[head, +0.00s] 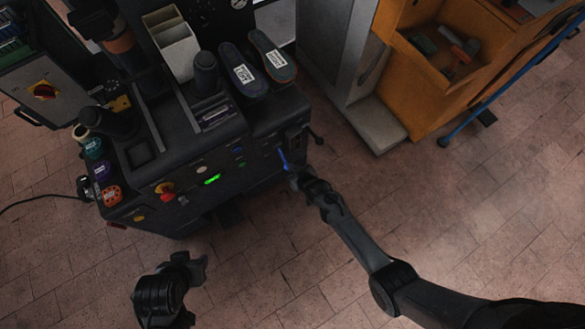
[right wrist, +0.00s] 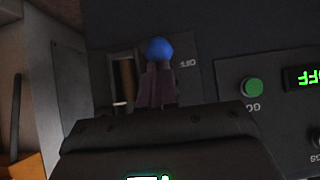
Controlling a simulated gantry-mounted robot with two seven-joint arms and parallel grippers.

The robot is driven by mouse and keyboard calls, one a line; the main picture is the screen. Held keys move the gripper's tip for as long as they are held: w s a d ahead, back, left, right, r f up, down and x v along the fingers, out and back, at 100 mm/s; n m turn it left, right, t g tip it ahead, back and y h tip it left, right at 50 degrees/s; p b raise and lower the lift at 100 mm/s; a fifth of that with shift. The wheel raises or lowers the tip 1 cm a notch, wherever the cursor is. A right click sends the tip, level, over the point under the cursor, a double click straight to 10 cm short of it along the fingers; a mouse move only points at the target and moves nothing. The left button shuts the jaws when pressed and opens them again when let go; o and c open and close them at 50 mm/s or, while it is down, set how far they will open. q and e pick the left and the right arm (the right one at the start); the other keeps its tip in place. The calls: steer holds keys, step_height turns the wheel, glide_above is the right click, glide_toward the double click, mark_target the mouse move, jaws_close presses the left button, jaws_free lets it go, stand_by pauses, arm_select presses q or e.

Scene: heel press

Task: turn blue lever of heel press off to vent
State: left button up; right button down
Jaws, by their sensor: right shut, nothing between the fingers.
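The heel press (head: 190,150) is a dark machine at the upper left of the head view. Its blue lever (head: 283,158) is on the right part of the front panel. My right gripper (head: 293,177) is shut and empty, right at the lever in the head view. In the right wrist view the lever's round blue end (right wrist: 160,49) shows just beyond the closed fingertips (right wrist: 157,72). Contact cannot be told, and the fingers hide the rest of the lever. My left gripper (head: 198,269) is low in front of the press, apart from it; its opening is unclear.
An upside-down OFF label (right wrist: 187,63) is beside the blue end. A green button (right wrist: 253,87) and a lit green display (right wrist: 304,77) are to its right. Two shoes (head: 258,68) lie on the press. An orange cabinet (head: 440,95) stands at right. The tiled floor in front is clear.

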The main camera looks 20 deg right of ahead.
steer(key=w+r+p+v, duration=0.1)
steer(key=p+v, duration=0.8)
steer(key=v, duration=0.4)
steer(key=shift+w+a+r, duration=0.1)
steer(key=shift+a, duration=0.05)
